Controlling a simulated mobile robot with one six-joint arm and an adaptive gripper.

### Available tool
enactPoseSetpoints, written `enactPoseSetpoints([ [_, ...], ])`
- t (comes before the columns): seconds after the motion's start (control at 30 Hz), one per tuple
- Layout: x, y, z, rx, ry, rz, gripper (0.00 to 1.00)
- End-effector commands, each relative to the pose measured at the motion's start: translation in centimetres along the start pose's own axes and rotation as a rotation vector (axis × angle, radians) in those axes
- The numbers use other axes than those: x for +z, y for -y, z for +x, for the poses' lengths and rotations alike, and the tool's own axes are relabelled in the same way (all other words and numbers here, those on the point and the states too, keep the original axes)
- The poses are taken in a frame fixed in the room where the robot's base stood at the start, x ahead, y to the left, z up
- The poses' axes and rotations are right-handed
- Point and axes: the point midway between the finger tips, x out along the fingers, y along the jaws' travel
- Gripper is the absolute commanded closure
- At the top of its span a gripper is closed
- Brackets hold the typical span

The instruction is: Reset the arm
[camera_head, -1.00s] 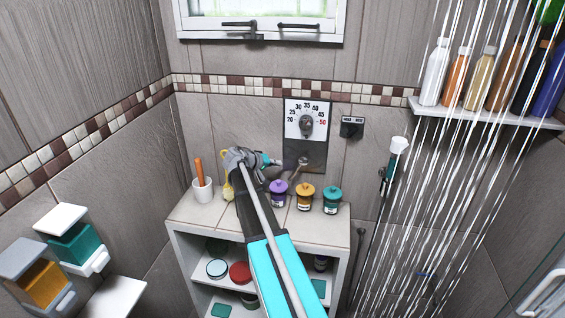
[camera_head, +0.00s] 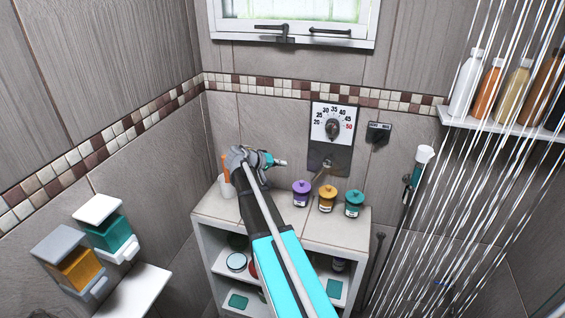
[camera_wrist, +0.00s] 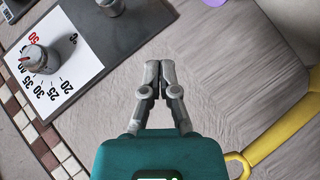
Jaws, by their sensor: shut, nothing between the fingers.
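My gripper (camera_head: 281,162) is at the end of my arm, above the tiled top of the shelf unit (camera_head: 325,228) and in front of the wall. It points to the right in the head view. In the wrist view my gripper (camera_wrist: 162,66) is shut, its two fingertips together with nothing between them. The temperature dial (camera_wrist: 38,58) shows at the upper left there, apart from the fingers. The same dial (camera_head: 332,128) is on the wall to the right of my gripper in the head view.
Purple (camera_head: 301,194), yellow (camera_head: 326,199) and teal (camera_head: 354,204) jars stand on the unit. A white cup (camera_head: 227,188) is partly hidden behind my arm. A yellow curved item (camera_wrist: 285,135) shows in the wrist view. Water streams (camera_head: 450,200) fall at the right.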

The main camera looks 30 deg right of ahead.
Motion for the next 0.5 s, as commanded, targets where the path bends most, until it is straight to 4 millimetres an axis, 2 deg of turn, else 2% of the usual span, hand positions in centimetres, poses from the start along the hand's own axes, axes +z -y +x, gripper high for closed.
enactPoseSetpoints([
  [0.33, 0.1, 0.0, 0.0, -0.003, 0.001, 0.0, 1.0],
  [0.5, 1.4, 0.8, -0.9, -0.048, 0.016, -0.012, 1.0],
])
